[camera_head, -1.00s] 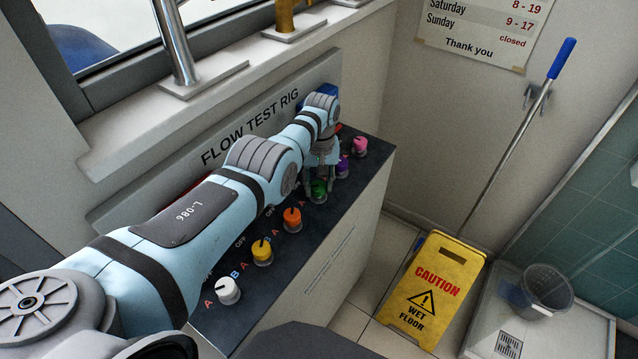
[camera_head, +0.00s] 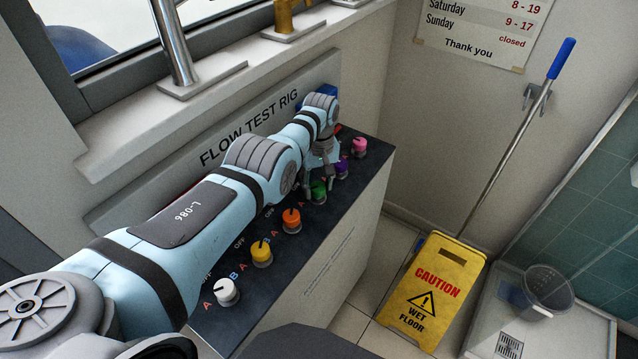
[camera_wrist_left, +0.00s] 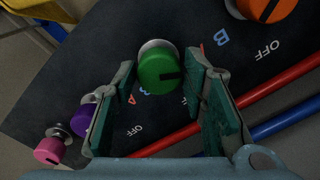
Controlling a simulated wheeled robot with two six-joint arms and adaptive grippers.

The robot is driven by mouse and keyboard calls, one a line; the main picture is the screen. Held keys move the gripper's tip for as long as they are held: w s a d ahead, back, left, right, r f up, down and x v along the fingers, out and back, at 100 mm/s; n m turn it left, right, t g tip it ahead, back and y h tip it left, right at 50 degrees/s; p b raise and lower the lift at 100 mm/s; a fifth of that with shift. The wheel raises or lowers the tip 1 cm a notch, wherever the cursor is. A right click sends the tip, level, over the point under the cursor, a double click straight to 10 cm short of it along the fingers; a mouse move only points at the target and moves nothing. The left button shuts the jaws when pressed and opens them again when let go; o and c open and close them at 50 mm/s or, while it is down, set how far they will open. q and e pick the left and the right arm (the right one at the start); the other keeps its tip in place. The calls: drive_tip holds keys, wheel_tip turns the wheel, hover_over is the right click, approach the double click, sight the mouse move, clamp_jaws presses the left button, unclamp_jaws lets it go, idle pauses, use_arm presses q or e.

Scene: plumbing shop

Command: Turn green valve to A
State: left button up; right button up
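The green valve (camera_head: 318,192) is a round knob on the dark top of the flow test rig. In the left wrist view the green valve (camera_wrist_left: 160,66) shows between and just past my fingertips, with its black mark pointing right. A red A (camera_wrist_left: 204,48) shows to its right, and a blue B by its lower left; I cannot tell whether the mark lines up exactly with the A. My left gripper (camera_head: 319,186) is over it, open, one finger on each side, with no visible contact in the left wrist view (camera_wrist_left: 164,78). My right gripper is out of view.
The purple valve (camera_wrist_left: 82,119) and pink valve (camera_wrist_left: 49,151) are on one side, the orange valve (camera_head: 291,221) on the other. Yellow (camera_head: 261,254) and white (camera_head: 227,292) valves follow. Red (camera_wrist_left: 280,80) and blue pipes run behind. A caution sign (camera_head: 432,290) stands on the floor.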

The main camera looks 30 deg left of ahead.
sight(319, 186)
use_arm(q)
drive_tip(key=shift+o, duration=0.9)
drive_tip(key=shift+w+f, duration=0.1)
wheel_tip(319, 186, up, 12)
drive_tip(key=shift+w, duration=0.1)
